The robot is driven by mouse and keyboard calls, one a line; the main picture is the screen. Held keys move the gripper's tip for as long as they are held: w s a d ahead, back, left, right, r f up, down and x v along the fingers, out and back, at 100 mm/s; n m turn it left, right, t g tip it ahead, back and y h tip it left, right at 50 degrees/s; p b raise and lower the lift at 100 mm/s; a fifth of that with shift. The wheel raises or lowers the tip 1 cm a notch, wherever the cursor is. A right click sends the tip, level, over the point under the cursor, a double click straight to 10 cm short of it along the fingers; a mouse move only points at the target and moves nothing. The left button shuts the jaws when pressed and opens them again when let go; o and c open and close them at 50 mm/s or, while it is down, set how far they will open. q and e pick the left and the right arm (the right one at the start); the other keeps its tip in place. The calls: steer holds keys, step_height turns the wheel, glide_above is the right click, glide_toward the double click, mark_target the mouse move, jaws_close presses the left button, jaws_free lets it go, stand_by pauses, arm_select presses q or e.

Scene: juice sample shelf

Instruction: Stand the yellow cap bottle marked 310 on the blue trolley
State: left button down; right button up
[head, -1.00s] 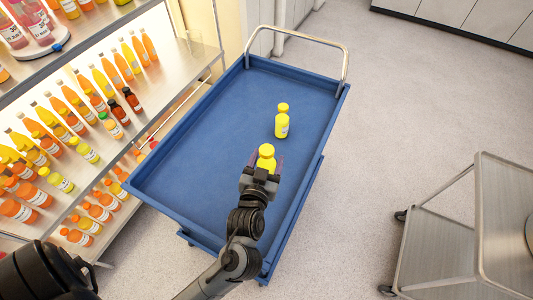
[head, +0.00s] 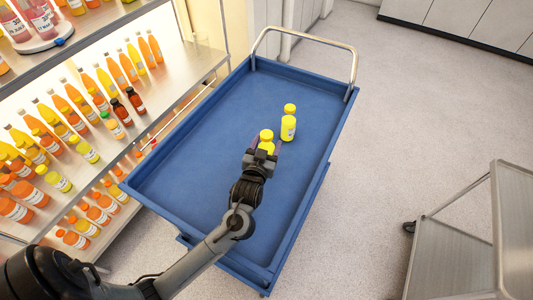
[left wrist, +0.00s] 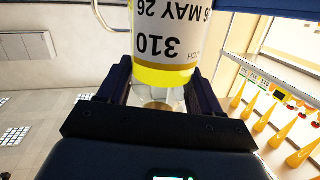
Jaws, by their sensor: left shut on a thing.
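The yellow cap bottle marked 310 (head: 267,145) is between the fingers of my left gripper (head: 263,153), which is shut on it. In the left wrist view its label (left wrist: 165,45) reads 310 and 26 May, upside down in the picture. In the head view the held bottle is over the middle of the blue trolley (head: 215,150). I cannot tell whether its base touches the tray, as the gripper hides its lower part. A second yellow cap bottle (head: 288,126) stands upright on the tray, just right of and beyond the held one. My right gripper is not in view.
A lit shelf (head: 185,68) with rows of juice bottles stands left of the trolley. The trolley has a raised rim and a metal handle (head: 310,30) at its far end. A steel cart (head: 450,255) stands at the right. The tray's far and left parts are clear.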

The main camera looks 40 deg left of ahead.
arm_select(q)
steer(key=shift+a+f+b, duration=0.1)
steer(key=shift+f+b, duration=0.4)
steer(key=shift+f, duration=1.55)
steer(key=shift+c, duration=0.9)
jaws_free()
steer(key=shift+f, duration=0.15)
steer(key=shift+r, duration=0.2)
steer(key=p+v, duration=0.1)
steer(key=v, duration=1.1)
steer(key=shift+p, duration=0.35)
